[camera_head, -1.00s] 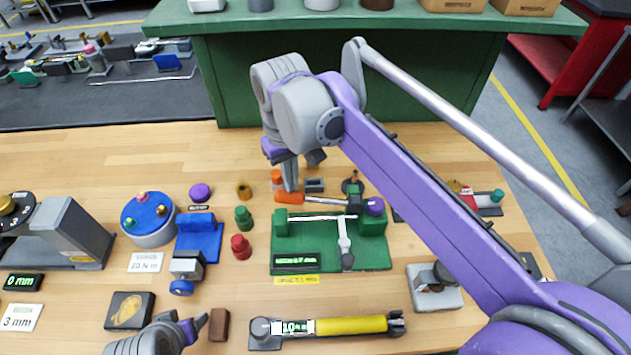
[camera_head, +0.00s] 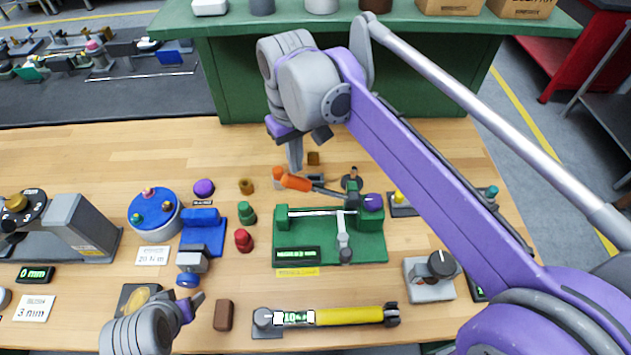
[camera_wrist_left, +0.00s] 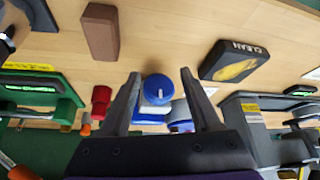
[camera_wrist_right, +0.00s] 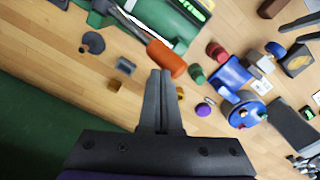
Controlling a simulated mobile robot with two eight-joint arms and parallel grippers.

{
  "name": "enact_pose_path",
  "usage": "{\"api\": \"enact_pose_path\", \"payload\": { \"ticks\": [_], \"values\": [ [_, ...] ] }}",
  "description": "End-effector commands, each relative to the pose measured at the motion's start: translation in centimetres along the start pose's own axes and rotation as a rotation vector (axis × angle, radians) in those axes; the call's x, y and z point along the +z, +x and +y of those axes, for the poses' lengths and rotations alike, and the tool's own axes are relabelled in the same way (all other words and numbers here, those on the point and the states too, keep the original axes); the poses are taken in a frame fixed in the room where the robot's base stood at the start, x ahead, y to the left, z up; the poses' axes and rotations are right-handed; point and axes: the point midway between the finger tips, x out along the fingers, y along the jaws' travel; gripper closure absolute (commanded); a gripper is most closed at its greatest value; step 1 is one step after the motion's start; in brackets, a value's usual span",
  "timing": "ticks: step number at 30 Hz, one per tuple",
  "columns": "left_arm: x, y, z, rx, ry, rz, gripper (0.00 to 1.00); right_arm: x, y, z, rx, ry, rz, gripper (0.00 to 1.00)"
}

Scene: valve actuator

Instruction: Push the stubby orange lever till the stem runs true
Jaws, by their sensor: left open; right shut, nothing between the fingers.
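The orange lever (camera_head: 296,182) sticks out to the left behind the green fixture (camera_head: 360,250), its grey shaft slanting to the fixture's back. It also shows in the right wrist view (camera_wrist_right: 165,58). My right gripper (camera_head: 296,168) is shut and empty, its tips right at the handle's back side; I cannot tell whether they touch. The thin pale stem (camera_head: 315,212) lies across the fixture's supports, with a grey indicator arm (camera_head: 343,238) before it. The small display (camera_head: 297,253) is too blurred to read. My left gripper (camera_head: 190,300) is open and empty near a blue knob (camera_wrist_left: 158,88).
A dark block (camera_head: 316,180) and a brass piece (camera_head: 313,158) stand behind the lever. Green (camera_head: 246,212) and red (camera_head: 243,240) knobs stand left of the fixture. A yellow-handled tool (camera_head: 345,316) lies in front. Clear wood lies behind, towards the left.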

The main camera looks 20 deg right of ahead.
Motion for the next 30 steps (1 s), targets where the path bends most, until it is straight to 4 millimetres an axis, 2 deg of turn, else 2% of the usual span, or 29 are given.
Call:
{"api": "enact_pose_path", "payload": {
  "ticks": [5, 21, 30],
  "values": [
    [-0.4, -0.3, 0.0, 0.000, 0.000, 0.004, 0.36, 0.0, -0.6, 0.0, 0.000, 0.000, 0.001, 1.00],
    [-3.5, -2.6, 0.0, 0.000, 0.000, 0.035, 0.36, -0.1, -5.0, 0.0, 0.001, 0.000, 0.003, 1.00],
    [-3.6, -2.7, 0.0, 0.000, 0.000, 0.036, 0.36, -0.1, -5.2, 0.0, 0.001, 0.000, 0.002, 1.00]
  ]
}}
